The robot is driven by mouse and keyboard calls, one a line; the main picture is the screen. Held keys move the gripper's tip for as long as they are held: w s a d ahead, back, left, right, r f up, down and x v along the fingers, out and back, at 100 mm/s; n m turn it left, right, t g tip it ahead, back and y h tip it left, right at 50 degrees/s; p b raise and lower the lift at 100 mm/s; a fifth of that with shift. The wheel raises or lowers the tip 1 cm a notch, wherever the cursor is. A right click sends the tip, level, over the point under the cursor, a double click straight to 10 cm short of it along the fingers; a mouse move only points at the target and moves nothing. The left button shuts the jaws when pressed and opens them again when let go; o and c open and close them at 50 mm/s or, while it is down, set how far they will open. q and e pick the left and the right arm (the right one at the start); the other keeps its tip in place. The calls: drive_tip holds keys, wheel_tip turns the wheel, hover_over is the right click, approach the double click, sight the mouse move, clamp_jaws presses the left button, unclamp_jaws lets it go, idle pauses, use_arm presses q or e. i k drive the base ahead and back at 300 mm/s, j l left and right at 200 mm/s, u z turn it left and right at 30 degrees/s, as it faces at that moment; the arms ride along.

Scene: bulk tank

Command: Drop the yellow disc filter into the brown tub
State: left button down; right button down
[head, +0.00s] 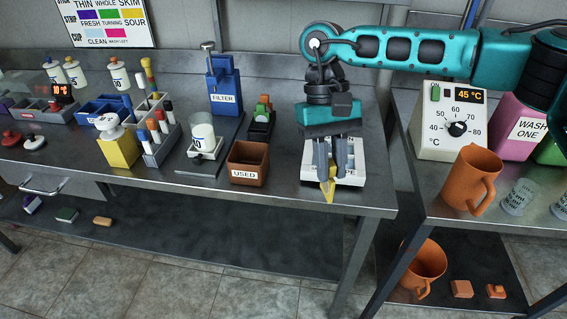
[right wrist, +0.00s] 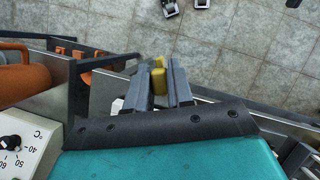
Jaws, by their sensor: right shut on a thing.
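The yellow disc filter (head: 328,184) is held edge-on between the fingers of my right gripper (head: 333,170), above the front of the bench and right of the tub. It also shows in the right wrist view (right wrist: 158,76), between the fingertips. My right gripper is shut on it. The brown tub (head: 249,163), labelled USED, stands upright near the bench's front edge. Its inside looks empty from here. My left gripper is not in view.
A white tray (head: 349,170) stands behind my right gripper. A blue filter stand (head: 224,90) and a beaker on a scale (head: 204,142) stand behind and left of the tub. A dark caddy (head: 261,125) stands behind it. An orange jug (head: 472,180) is on the right bench.

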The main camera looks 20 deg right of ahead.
sight(259, 175)
drive_tip(key=j+z, duration=0.15)
drive_tip(key=z, duration=0.25)
drive_tip(key=i+j+z, duration=0.1)
drive_tip(key=z, duration=0.3)
drive_tip(key=i+j, duration=0.2)
drive_tip(key=j, duration=0.15)
drive_tip(key=i+j, duration=0.15)
drive_tip(key=j, duration=0.15)
drive_tip(key=i, duration=0.25)
drive_tip(key=k+u, duration=0.35)
drive_tip(key=u, duration=0.15)
